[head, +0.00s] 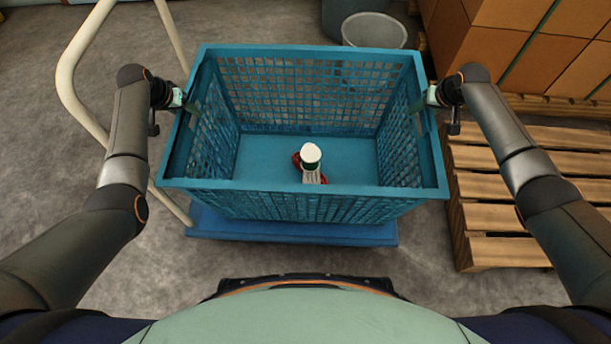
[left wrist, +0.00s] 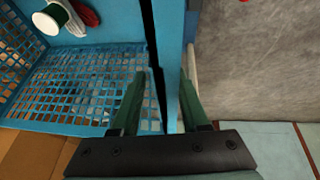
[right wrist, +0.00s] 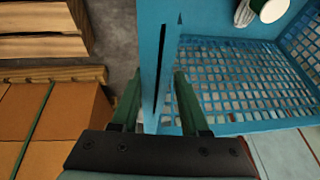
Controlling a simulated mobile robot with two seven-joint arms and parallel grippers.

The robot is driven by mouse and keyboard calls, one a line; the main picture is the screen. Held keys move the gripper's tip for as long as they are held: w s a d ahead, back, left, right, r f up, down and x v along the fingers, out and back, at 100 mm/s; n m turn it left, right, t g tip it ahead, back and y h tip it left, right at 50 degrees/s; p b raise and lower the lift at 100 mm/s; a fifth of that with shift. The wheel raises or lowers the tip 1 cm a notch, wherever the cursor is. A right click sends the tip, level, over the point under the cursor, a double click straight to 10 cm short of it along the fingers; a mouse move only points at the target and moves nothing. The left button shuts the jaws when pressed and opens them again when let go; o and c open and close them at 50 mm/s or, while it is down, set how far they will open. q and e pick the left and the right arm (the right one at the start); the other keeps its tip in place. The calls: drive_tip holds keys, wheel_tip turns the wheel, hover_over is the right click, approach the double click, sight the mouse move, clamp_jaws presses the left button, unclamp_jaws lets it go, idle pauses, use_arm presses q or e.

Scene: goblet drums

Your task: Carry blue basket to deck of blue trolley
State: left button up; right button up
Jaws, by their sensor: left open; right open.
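The blue basket (head: 305,202) is upright over the blue deck of the trolley (head: 290,232), whose near edge shows below it. I cannot tell whether its bottom touches the deck. My left gripper (head: 186,103) is open at the basket's left rim; in the left wrist view its fingers (left wrist: 160,105) stand on either side of the basket wall (left wrist: 172,50). My right gripper (head: 424,102) is open at the right rim; in the right wrist view its fingers (right wrist: 157,105) also straddle the wall (right wrist: 155,45). A white-topped item (head: 311,157) with something red lies inside the basket.
The trolley's cream handle (head: 67,75) rises at the left. A wooden pallet (head: 520,190) lies at the right, with cartons (head: 535,40) behind it. A grey bin (head: 374,31) stands beyond the basket. Grey floor is open at the left.

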drive_tip(key=shift+r, duration=0.1)
use_arm(q)
drive_tip(key=v, duration=0.7)
use_arm(e)
drive_tip(key=v, duration=1.2)
use_arm(q)
drive_tip(key=shift+a+r, duration=0.1)
drive_tip(key=shift+a, duration=0.05)
use_arm(e)
drive_tip(key=shift+s+a, duration=0.1)
